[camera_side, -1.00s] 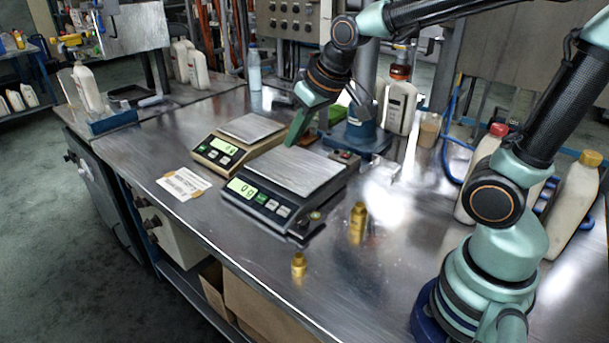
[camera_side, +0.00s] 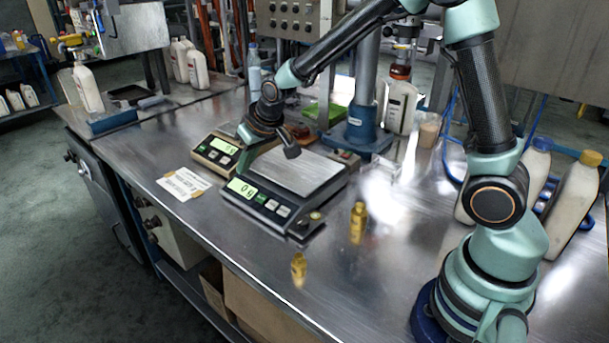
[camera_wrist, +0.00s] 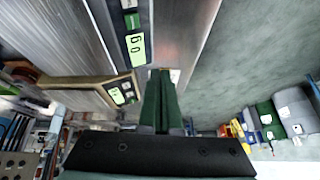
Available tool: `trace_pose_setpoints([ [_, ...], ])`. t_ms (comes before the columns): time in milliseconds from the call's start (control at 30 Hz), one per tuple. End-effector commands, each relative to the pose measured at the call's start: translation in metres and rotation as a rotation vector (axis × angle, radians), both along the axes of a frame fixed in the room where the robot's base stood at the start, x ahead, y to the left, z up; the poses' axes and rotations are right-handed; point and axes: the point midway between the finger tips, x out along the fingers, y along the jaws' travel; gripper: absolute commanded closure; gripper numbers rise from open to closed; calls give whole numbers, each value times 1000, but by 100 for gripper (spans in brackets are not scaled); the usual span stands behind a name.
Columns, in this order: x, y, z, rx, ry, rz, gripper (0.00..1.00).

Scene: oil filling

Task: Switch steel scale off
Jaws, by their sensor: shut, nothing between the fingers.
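Two scales stand side by side on the bench. The dark scale with a bare steel pan (camera_side: 300,172), which I take as the steel scale, is nearer in the side view. Its display is lit and reads about "0 g", with a row of buttons to its right; the display also shows in the wrist view (camera_wrist: 135,48). The brass-coloured scale (camera_side: 205,157) behind it also has a lit display. My gripper (camera_side: 240,171) is shut and empty, low by the display end of the dark scale. In the wrist view its green fingertips (camera_wrist: 160,72) appear beside that display; contact cannot be told.
Two small brass bottles (camera_side: 358,222) (camera_side: 299,268) stand in front of the dark scale. A paper label (camera_side: 184,184) lies on the bench to the left. A blue-based column (camera_side: 362,130) stands behind. The bench's front edge is close.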

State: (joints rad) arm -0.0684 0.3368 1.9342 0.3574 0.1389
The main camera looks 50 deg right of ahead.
Motion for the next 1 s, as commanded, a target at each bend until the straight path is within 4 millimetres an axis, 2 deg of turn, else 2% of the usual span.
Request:
trace_pose_setpoints([
  [233, 0, -1, -1, -1, 0, 0, 100],
  [367, 0, -3, -8, -2, 2, -2, 100],
  [800, -1, -22, -60, -18, 5, -12, 100],
  [1000, -1, -27, -77, -23, 4, -13, 100],
])
